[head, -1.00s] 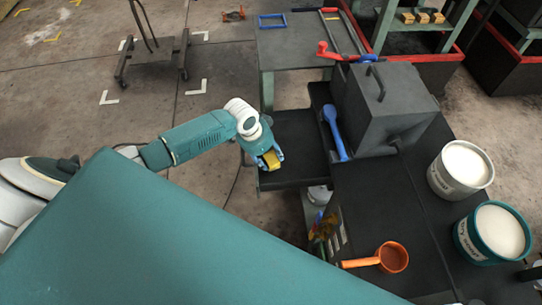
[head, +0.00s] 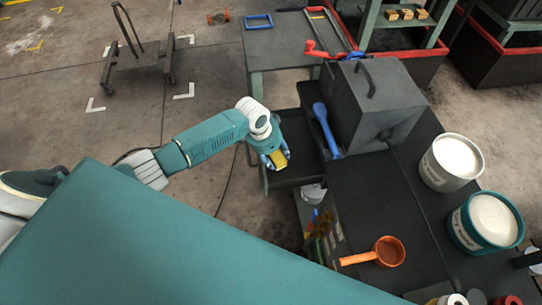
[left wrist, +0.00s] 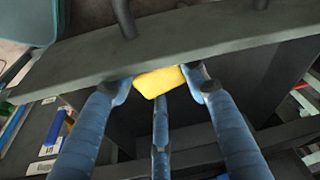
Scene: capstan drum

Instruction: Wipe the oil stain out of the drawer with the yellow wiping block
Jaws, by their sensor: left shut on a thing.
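The yellow wiping block (head: 279,160) is held in my left gripper (head: 274,161), whose blue fingers close on its sides. In the left wrist view the block (left wrist: 160,80) sits between the fingertips, beside a long dark grey panel that looks like a drawer wall. The open dark drawer (head: 305,158) sticks out to the left of the bench; the gripper is over its left part. I cannot tell whether the block touches the drawer floor. No oil stain can be made out. My right gripper is not in view.
A blue spoon-like tool (head: 326,130) lies beside the grey box (head: 375,105) with a handle. An orange ladle (head: 388,252) and two pale-filled tins (head: 455,160) stand on the bench. A grey table (head: 285,45) is behind the drawer. The floor to the left is largely free.

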